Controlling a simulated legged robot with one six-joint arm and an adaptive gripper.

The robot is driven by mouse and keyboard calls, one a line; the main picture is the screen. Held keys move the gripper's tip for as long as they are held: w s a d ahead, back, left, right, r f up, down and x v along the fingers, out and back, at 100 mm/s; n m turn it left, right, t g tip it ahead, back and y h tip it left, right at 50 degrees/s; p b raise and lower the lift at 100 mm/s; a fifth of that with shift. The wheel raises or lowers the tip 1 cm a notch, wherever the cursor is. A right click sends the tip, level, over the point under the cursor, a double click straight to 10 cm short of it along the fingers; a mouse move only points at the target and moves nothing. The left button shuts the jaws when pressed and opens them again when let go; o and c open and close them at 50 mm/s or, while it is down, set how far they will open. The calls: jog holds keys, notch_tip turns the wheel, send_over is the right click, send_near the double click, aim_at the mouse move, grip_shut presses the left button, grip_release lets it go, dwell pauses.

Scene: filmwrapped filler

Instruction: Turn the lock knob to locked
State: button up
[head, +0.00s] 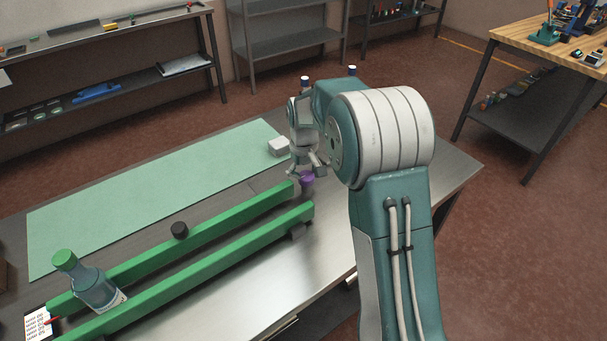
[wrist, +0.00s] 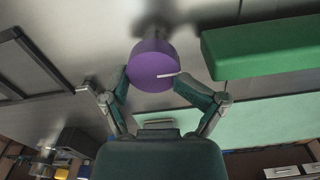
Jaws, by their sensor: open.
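The purple lock knob (head: 307,179) sits at the right end of the green rails on the metal table. It also shows in the wrist view as a purple round knob (wrist: 150,62) with a white pointer line on its face, pointing to the right of the picture. My gripper (head: 308,167) is just above the knob and partly covers it in the head view. In the wrist view my gripper (wrist: 152,82) is open, with one finger on each side of the knob. Whether the fingertips touch the knob I cannot tell. No lock markings are readable.
Two long green rails (head: 215,260) run across the table, with a green-capped bottle (head: 95,287) at their left end. A pale green mat (head: 150,195) and a small white box (head: 278,146) lie behind.

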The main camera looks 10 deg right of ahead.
jog(key=shift+d, duration=0.25)
jog(key=c, duration=0.5)
jog(key=shift+d, duration=0.2)
grip_shut()
jog(key=shift+s+d+f, duration=0.1)
jog(key=shift+d, duration=0.1)
jog(key=shift+s+a, duration=0.1)
jog(key=shift+a, duration=0.4)
jog(key=shift+m, duration=0.3)
jog(key=shift+c, duration=0.4)
grip_release()
jog(key=m, duration=1.2)
jog(key=shift+d+m, duration=0.1)
jog(key=shift+m, duration=0.2)
jog(key=shift+r+m, duration=0.15)
jog(key=shift+m, duration=1)
jog(key=shift+r+m, duration=0.1)
jog(key=shift+m, duration=1.05)
